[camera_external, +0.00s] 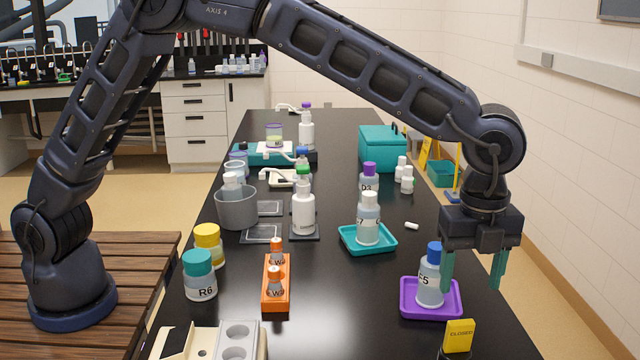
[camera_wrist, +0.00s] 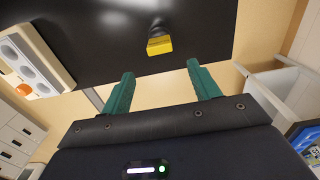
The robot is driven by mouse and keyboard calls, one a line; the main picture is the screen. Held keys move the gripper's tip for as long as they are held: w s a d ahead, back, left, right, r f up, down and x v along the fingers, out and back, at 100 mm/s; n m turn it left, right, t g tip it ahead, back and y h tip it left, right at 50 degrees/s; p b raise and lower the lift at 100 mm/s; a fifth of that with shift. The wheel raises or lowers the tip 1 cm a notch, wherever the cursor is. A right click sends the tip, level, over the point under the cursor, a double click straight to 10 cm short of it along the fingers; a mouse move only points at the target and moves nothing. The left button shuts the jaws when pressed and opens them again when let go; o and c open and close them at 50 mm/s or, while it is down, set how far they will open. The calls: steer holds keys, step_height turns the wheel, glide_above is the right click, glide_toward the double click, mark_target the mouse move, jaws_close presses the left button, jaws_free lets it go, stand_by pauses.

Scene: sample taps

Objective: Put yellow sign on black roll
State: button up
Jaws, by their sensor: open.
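I make out no separate black roll.
A purple tray (camera_external: 407,308) with a blue-capped bottle (camera_external: 431,276) is just left of my gripper. A teal tray (camera_external: 350,240), an orange rack (camera_external: 284,298) and a cream rack (camera_external: 172,342) stand further left. The table's right edge is close by.

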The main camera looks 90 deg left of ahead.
steer(key=s+a+r+n+t, duration=0.1)
steer(key=s+a+r+n, duration=0.3)
steer(key=s+a+r, duration=0.65)
steer(key=s+a+r+n+t, duration=0.1)
steer(key=s+a+r+n, duration=0.6)
steer(key=s, duration=0.6)
steer(key=s+a+f+n+t, duration=0.1)
steer(key=s+a+n, duration=0.2)
steer(key=s, duration=1.1)
steer(key=s+a+f+n+t, duration=0.1)
steer(key=s+a+n, duration=0.3)
steer(key=s, duration=1.1)
steer(key=shift+a+f+t, duration=0.3)
steer(key=shift+a+f, duration=0.15)
steer(key=shift+f, duration=0.3)
